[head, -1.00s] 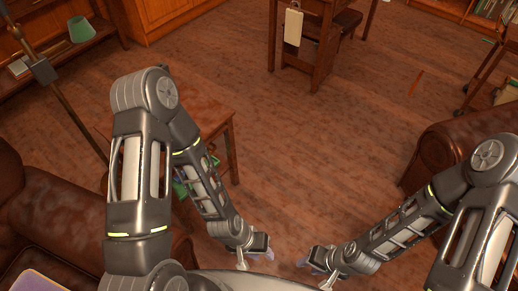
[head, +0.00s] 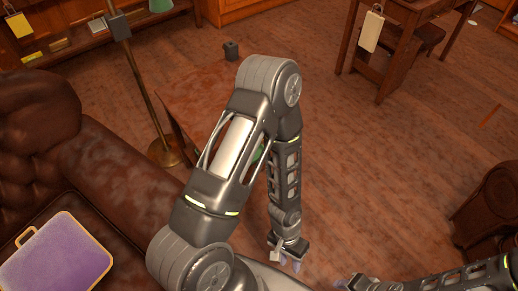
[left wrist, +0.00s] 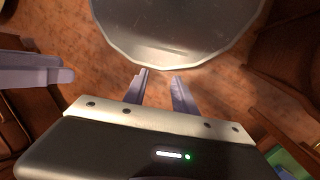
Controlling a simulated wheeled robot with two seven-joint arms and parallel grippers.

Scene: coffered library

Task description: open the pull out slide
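I cannot make out a pull out slide for certain. A low wooden side table (head: 195,95) stands behind my left arm, which hides much of it. A wooden desk (head: 395,62) with a pale tag hanging on it stands at the upper right. My left gripper (head: 284,264) hangs low over bare floor, apart from both. In the left wrist view its two fingers (left wrist: 160,90) are apart with nothing between them. My right gripper (head: 348,284) is at the bottom edge of the head view, partly cut off, and its finger gap is unclear.
A brown leather sofa (head: 120,165) fills the left, with a purple case (head: 58,262) on it. A floor lamp's base (head: 165,153) stands between sofa and table. Floor (head: 400,150) is clear in the middle; a leather seat (head: 490,205) is at right.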

